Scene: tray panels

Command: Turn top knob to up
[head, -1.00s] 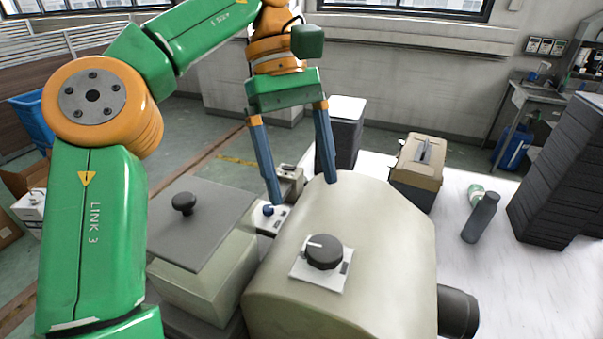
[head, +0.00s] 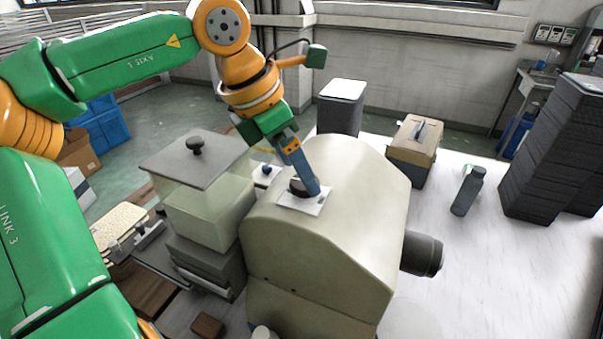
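The dark round top knob (head: 297,187) sits on a white square plate (head: 292,204) on the curved top of a beige machine housing (head: 330,228). My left gripper (head: 307,189) is down at the knob, its blue fingers slanting in from the upper left. One fingertip overlaps the knob's right side and covers part of it. The fingers line up in this view, so I cannot tell whether they are closed on the knob. The knob's white pointer mark is hidden. My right gripper is not in view.
A beige box with a grey lid and black lid knob (head: 196,145) stands left of the housing. A dark cylinder (head: 422,254) sticks out at its right. A tan toolbox (head: 414,150), grey bottle (head: 467,191) and stacked dark trays (head: 550,145) stand behind and to the right.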

